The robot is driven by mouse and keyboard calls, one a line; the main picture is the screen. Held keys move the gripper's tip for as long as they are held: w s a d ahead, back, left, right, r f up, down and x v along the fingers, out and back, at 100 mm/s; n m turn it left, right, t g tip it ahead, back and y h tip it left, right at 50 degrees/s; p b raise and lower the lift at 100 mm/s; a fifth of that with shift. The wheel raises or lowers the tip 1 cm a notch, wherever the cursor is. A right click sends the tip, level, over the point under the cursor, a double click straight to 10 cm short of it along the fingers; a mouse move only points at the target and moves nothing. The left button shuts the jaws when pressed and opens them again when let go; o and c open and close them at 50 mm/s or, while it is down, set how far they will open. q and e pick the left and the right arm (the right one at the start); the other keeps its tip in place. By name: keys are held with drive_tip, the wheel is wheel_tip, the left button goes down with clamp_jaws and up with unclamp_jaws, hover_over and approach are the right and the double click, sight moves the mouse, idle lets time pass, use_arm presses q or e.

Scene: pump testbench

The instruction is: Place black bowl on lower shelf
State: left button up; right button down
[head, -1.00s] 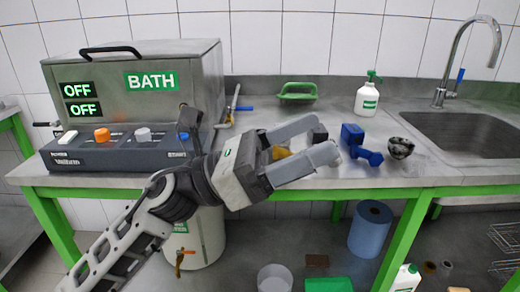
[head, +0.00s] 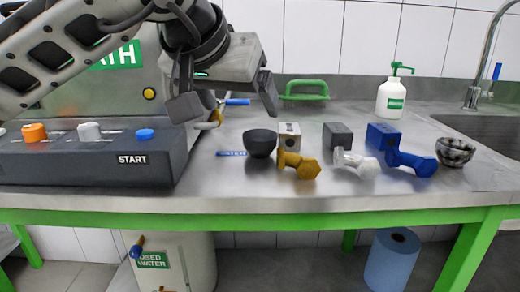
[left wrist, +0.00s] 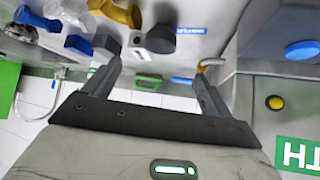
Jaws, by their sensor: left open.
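The black bowl (head: 260,143) stands upright on the steel worktop (head: 230,185), left of the colored parts. It also shows in the left wrist view (left wrist: 161,38), where the picture is turned over. My left gripper (head: 228,102) is open and empty, above the worktop and up and to the left of the bowl. Its two fingers also show apart in the left wrist view (left wrist: 158,70), with the bowl beyond their tips. Below the worktop, a dark lower surface (head: 320,268) is partly seen; I cannot tell whether it is the lower shelf. My right gripper is not in view.
The control box (head: 85,160) with a START button is left. Yellow (head: 298,165), white (head: 355,163) and blue (head: 410,162) parts stand right of the bowl, with a speckled bowl (head: 455,151) beyond. A white drum (head: 180,262) and blue roll (head: 392,260) are below.

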sight(257, 133)
use_arm(q)
drive_tip(key=x, duration=0.5)
drive_tip(key=shift+d+f+b, duration=0.15)
drive_tip(key=shift+f+b, duration=0.1)
drive_tip(key=shift+b, duration=0.05)
drive_tip(key=b+x, duration=0.1)
drive_tip(key=x, duration=0.4)
drive_tip(key=shift+w+f, duration=0.1)
drive_tip(key=shift+w, duration=0.25)
drive_tip(key=shift+w+f, duration=0.3)
drive_tip(key=c, duration=1.2)
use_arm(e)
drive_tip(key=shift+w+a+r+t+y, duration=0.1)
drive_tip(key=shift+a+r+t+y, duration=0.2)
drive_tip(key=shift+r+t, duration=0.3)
use_arm(q)
drive_tip(key=shift+o, duration=0.2)
drive_tip(key=shift+r, duration=0.1)
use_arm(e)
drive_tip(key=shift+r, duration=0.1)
